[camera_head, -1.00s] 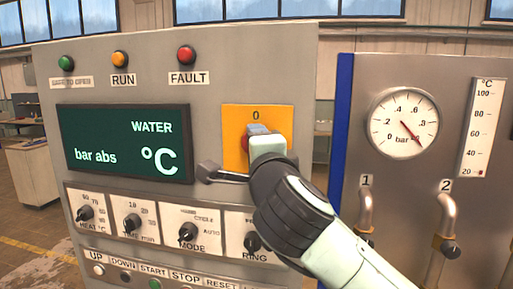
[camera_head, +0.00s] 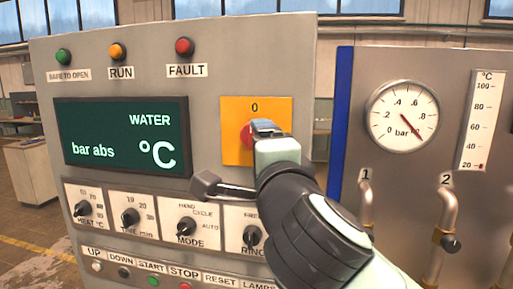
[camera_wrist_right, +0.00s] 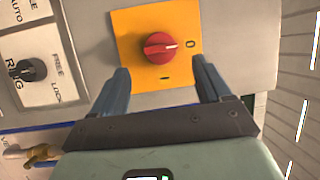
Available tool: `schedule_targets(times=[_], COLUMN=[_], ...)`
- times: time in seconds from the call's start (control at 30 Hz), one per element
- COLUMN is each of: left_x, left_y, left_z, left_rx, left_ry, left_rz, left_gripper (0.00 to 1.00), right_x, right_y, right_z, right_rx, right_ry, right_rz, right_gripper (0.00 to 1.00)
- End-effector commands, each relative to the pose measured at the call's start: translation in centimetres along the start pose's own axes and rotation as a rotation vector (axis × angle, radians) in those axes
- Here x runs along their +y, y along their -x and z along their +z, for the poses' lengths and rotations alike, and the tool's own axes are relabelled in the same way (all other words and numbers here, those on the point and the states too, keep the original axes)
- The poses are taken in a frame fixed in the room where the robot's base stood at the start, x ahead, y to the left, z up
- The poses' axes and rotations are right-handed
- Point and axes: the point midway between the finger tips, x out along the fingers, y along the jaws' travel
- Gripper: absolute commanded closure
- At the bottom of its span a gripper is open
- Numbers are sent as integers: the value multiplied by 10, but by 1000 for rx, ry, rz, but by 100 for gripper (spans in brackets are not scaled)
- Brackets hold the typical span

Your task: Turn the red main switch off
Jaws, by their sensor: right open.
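The red main switch (camera_head: 247,134) is a round knob on a yellow plate (camera_head: 236,112) on the grey panel. In the head view my right gripper (camera_head: 265,127) covers part of it. My left gripper is not in view.
The dark display (camera_head: 122,137) is left of the plate. Below are a row of selector knobs (camera_head: 187,227) and a row of small buttons. A second panel at right has a round gauge (camera_head: 402,116) and bent pipes (camera_head: 447,215).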

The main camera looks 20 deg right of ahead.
Motion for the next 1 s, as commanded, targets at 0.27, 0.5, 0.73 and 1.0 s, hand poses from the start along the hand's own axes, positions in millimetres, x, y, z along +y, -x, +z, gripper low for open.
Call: schedule_targets(times=[0.27, 0.5, 0.73, 1.0], left_x=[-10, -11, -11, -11], left_y=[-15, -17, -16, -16], left_z=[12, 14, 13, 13], left_rx=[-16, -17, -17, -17], left_ry=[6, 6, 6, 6], left_rz=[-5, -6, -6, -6], left_gripper=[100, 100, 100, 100], right_x=[2, 1, 1, 1], right_y=[55, 71, 71, 71], right_z=[0, 0, 0, 0], right_rx=[0, 2, 2, 2], right_ry=[2, 2, 2, 2], right_rz=[1, 2, 1, 1], right_gripper=[23, 23, 23, 23])
